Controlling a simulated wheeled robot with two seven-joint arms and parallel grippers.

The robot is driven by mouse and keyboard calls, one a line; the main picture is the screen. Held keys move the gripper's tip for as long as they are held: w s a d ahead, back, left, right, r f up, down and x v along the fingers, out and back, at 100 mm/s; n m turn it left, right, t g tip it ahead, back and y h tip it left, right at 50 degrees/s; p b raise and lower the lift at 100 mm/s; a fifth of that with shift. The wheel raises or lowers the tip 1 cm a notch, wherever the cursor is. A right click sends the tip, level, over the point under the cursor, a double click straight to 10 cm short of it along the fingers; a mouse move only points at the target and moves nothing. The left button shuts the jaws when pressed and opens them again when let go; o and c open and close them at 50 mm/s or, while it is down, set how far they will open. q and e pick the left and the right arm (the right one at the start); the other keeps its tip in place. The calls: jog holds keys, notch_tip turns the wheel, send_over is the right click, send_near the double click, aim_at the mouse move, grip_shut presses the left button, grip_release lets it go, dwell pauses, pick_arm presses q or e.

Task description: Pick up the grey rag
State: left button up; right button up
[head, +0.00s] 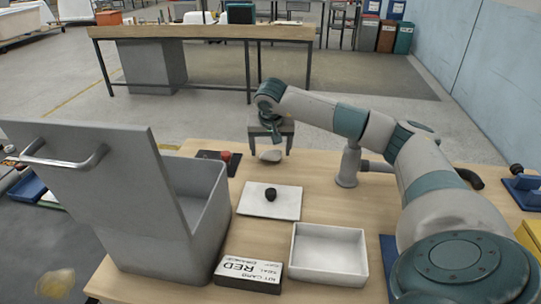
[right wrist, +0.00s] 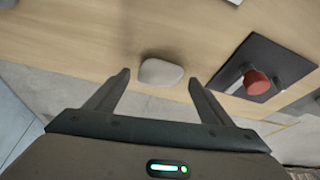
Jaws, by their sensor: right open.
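The grey rag (head: 270,156) shows as a small, light grey, rounded lump near the far edge of the wooden table. In the right wrist view the rag (right wrist: 161,71) lies at the fingertips, in line with the gap between them. My right gripper (head: 271,150) points down over the rag, with its fingers spread and nothing held. It also shows open in the right wrist view (right wrist: 159,78). I cannot tell how far above the tabletop the tips are. My left gripper is not in view.
A black plate with a red button (head: 225,155) lies just left of the rag. A white board with a black knob (head: 285,207), a white tray (head: 329,279) and a kit card box (head: 248,271) are nearer. A large lidded grey bin (head: 170,250) stands left.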

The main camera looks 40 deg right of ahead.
aim_at(272, 152)
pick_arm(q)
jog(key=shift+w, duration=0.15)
pick_arm(e)
jog(key=c, duration=1.1)
jog(key=shift+r, duration=0.1)
